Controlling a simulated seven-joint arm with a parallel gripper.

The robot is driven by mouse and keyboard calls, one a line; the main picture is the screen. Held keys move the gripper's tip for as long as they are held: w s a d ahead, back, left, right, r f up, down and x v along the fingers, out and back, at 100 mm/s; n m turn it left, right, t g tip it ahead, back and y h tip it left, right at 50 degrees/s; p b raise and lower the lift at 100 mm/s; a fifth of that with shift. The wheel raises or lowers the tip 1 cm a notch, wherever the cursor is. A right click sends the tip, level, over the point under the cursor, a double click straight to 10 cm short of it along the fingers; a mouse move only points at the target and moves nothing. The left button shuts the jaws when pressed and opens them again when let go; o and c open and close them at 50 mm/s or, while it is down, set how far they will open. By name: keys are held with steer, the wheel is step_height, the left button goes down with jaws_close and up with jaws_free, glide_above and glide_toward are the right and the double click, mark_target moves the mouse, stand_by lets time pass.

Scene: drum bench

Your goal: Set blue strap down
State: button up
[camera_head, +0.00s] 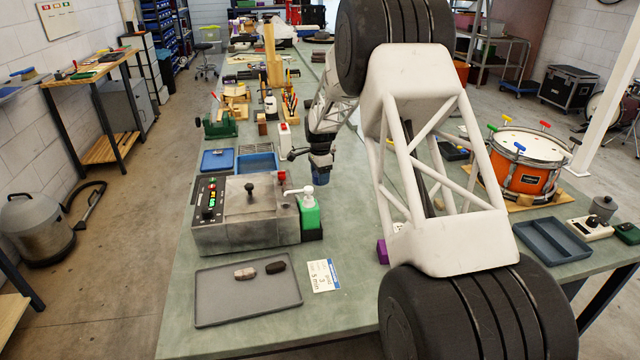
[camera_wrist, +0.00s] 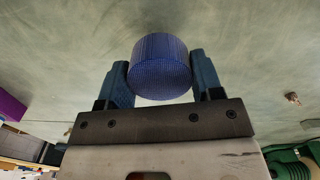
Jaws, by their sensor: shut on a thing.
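The blue strap (camera_wrist: 160,62) shows in the wrist view as a rolled, ribbed blue cylinder. My gripper (camera_wrist: 162,82) is shut on it, with one dark blue finger on each side. I cannot tell whether the strap touches the bench top. My arm hides part of the bench to the right.
A grey control box (camera_head: 245,215) and green bottle (camera_head: 309,212) stand left of my gripper. Blue trays (camera_head: 258,162) lie beyond them. A grey tray (camera_head: 247,292) is in front. An orange drum (camera_head: 520,165) and an empty divided tray (camera_head: 552,242) are at right. A purple block (camera_head: 382,251) sits by my arm.

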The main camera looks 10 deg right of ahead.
stand_by(0.3)
steer(key=shift+f, duration=1.75)
steer(key=shift+f, duration=0.1)
steer(key=o, duration=0.9)
step_height(320, 180, up, 12)
steer(key=shift+r, duration=0.1)
